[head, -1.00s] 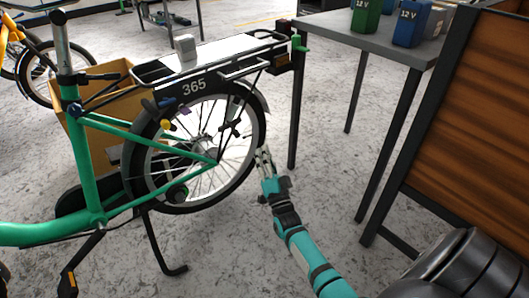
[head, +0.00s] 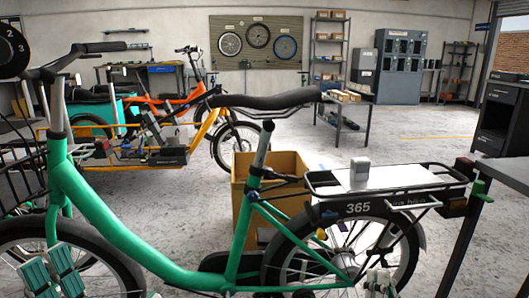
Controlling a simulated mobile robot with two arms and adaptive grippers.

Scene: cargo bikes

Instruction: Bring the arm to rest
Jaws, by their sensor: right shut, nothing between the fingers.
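My right gripper (head: 380,284) shows only by its pale fingers at the bottom edge of the head view, in front of the rear wheel of the green bike (head: 160,262). It is shut and holds nothing. My right arm below it is out of the picture. I cannot tell how far the fingertips are from the wheel.
The green bike's rear rack (head: 420,179), marked 365, carries a small white box (head: 360,170). A cardboard box (head: 288,165) stands behind the bike.

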